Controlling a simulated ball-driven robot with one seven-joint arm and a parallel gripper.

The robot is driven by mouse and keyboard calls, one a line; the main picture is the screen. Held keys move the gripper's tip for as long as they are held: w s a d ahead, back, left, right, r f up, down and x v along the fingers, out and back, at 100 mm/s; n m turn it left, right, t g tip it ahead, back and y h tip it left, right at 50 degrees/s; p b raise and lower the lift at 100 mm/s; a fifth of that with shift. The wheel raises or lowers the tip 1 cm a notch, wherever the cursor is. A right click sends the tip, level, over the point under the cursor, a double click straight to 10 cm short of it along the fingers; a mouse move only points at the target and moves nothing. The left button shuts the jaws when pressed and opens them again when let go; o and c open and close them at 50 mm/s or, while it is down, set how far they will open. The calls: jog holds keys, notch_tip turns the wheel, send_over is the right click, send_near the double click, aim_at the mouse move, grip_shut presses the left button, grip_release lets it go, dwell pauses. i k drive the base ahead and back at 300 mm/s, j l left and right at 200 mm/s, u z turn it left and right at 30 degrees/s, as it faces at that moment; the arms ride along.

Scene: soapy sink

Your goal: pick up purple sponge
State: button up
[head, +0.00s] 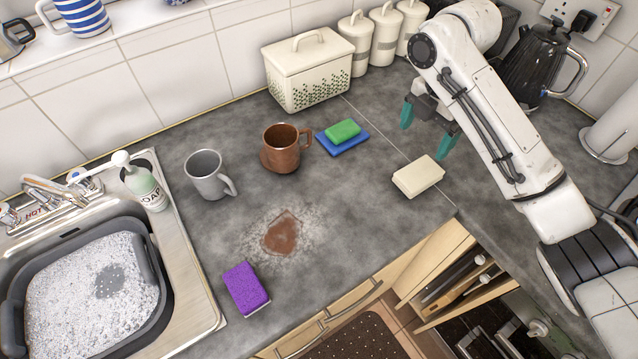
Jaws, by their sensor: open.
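A purple sponge (245,288) with a pale underside lies on the grey counter near its front edge, just right of the sink. My gripper (428,130) is open and empty, with teal fingertips pointing down over the right part of the counter. It is far to the right of the purple sponge and farther back. A cream sponge (418,176) lies on the counter below and in front of my gripper, apart from it. A green sponge (343,131) lies on a blue one (344,143) farther left.
A brown stain (282,236) with whitish residue lies near the purple sponge. A grey mug (208,176) and brown mug (281,148) stand behind. A soap bottle (146,186) stands by the foamy basin (152,268). An open drawer (440,262) juts out at front right.

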aim_at(249, 294)
jog(key=u, duration=0.9)
